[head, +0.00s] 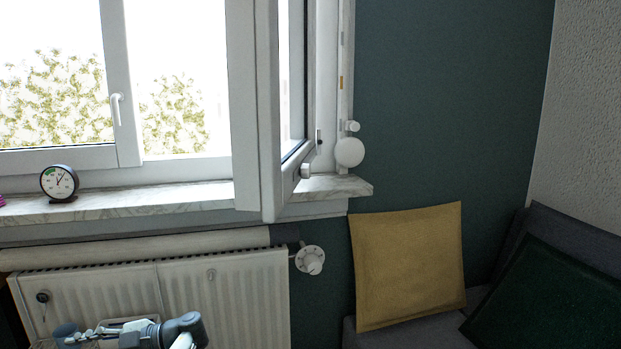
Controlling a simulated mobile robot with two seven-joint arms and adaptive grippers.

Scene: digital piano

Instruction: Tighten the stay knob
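The casement window sash (267,110) stands swung open into the room at the right end of the sill. A round white knob (349,152) sits at the right side of the window frame, with a smaller white piece just above it. A small grey-white knob (305,171) shows low on the open sash. I cannot tell for certain which of these is the stay knob. One gripper, which I take as my left (82,338), is low at the bottom left in front of the radiator, far from both knobs. Its fingers are too small to read. My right gripper is out of view.
A dial gauge (59,183) stands on the marble sill (150,201). The radiator (225,290) has a white valve (310,260) at its right. A yellow cushion (408,265) and a dark green cushion (545,300) rest on a sofa. A bluish cup-like thing (66,332) is beside the gripper.

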